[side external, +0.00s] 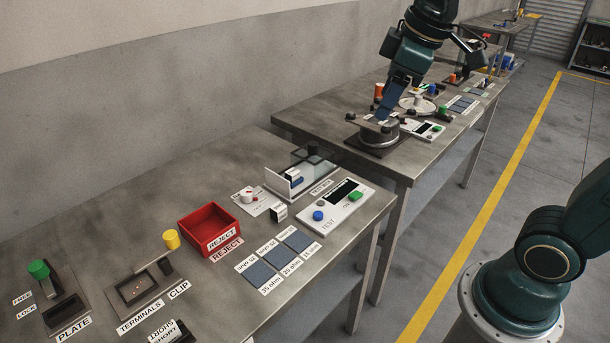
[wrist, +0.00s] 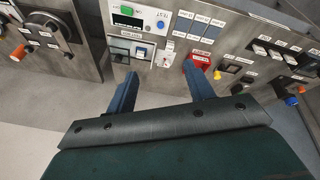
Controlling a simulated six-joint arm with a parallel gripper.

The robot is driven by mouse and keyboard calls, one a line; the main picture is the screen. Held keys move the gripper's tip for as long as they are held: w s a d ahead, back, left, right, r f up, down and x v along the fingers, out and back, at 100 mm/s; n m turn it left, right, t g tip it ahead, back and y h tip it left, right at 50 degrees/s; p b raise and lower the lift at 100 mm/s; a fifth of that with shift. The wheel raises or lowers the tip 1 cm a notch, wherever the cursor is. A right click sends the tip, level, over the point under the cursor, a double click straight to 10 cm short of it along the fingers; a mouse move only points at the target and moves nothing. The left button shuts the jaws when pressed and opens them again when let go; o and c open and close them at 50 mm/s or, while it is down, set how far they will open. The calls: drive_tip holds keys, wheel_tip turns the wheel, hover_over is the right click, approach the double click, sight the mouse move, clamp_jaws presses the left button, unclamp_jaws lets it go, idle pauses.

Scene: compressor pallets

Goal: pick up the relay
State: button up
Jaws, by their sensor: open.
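A small block with a white face and dark sides (side external: 278,213), which appears to be the relay, stands on the near table between the white dial card (side external: 262,205) and the tester (side external: 335,207). In the wrist view it is small and hard to make out near the tester. My gripper (wrist: 162,88) is open, with two blue fingers apart and nothing between them. It is high above and away from the block. In the side view its blue fingers (side external: 394,98) point downward at the top, overlapping the farther table; they are not separately clear.
A red reject bin (side external: 207,227), blue pads (side external: 279,257) and a clear-walled case (side external: 316,160) surround the block. A terminals fixture (side external: 132,289) with a yellow knob is at left. A farther table (side external: 300,118) holds other equipment. Bare tabletop lies behind the bin.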

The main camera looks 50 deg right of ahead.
drive_tip(key=w+d+f+n+g, duration=0.1)
drive_tip(key=w+d+n, duration=0.15)
drive_tip(key=w, duration=0.75)
drive_tip(key=n+g, duration=0.3)
drive_tip(key=n, duration=0.8)
hover_over(292, 171)
wheel_tip(292, 171, down, 19)
drive_tip(key=shift+d+r+m, duration=0.15)
drive_tip(key=shift+m, duration=0.1)
drive_tip(key=shift+f, duration=4.3)
drive_tip(key=shift+a+f, duration=0.2)
drive_tip(key=shift+f, duration=2.35)
